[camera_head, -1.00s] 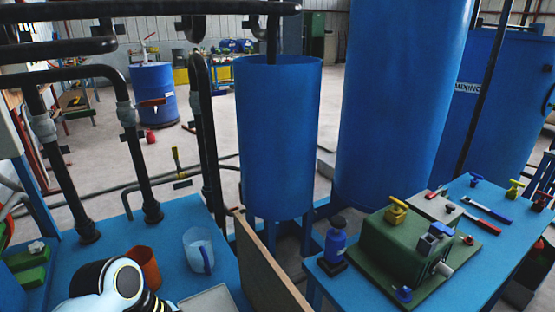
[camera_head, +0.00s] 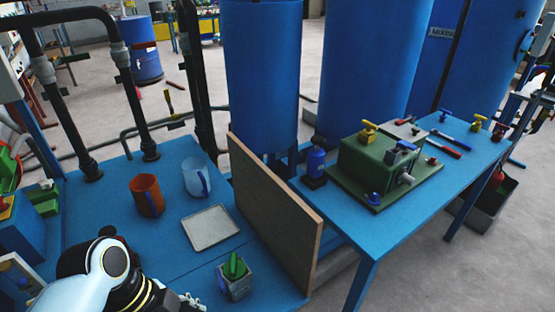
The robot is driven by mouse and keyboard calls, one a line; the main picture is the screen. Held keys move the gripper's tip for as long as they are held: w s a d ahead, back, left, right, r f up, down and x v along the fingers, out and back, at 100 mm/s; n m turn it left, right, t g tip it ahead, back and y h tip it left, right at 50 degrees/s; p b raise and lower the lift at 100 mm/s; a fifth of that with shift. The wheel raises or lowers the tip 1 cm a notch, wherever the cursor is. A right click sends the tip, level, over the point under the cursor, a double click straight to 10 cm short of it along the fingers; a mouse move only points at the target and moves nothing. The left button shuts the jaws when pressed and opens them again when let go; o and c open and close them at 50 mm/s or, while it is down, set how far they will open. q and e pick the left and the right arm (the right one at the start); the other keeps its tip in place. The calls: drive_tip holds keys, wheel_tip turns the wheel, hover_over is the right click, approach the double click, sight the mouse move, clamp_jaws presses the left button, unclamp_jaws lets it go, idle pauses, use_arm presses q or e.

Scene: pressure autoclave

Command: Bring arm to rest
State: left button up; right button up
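My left arm (camera_head: 92,278), white and black, reaches in from the bottom left over the near part of the left blue table (camera_head: 110,215). Its far end (camera_head: 185,302) is cut off by the lower picture edge, so I cannot see whether the gripper fingers are open or shut. Nothing held shows there. My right gripper is not in view.
A wooden board (camera_head: 275,215) divides the tables. A green machine (camera_head: 378,165) stands on the right table (camera_head: 350,222).

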use_arm(q)
drive_tip(key=s+a+f+n+y+b, duration=0.1)
drive_tip(key=s+a+f+n, duration=0.4)
drive_tip(key=s+f, duration=0.5)
drive_tip(key=s+a+f+n+t+y+b, duration=0.1)
drive_tip(key=s+a+f+n+b, duration=0.3)
drive_tip(key=s+f, duration=0.5)
drive_tip(key=s+a+f+n+y+b, duration=0.3)
drive_tip(key=s+a+f+n, duration=0.2)
drive_tip(key=s+f, duration=0.5)
wheel_tip(320, 180, down, 5)
drive_tip(key=n, duration=0.2)
drive_tip(key=shift+s+a+n, duration=0.3)
drive_tip(key=shift+s+a, duration=0.05)
drive_tip(key=shift+a, duration=0.05)
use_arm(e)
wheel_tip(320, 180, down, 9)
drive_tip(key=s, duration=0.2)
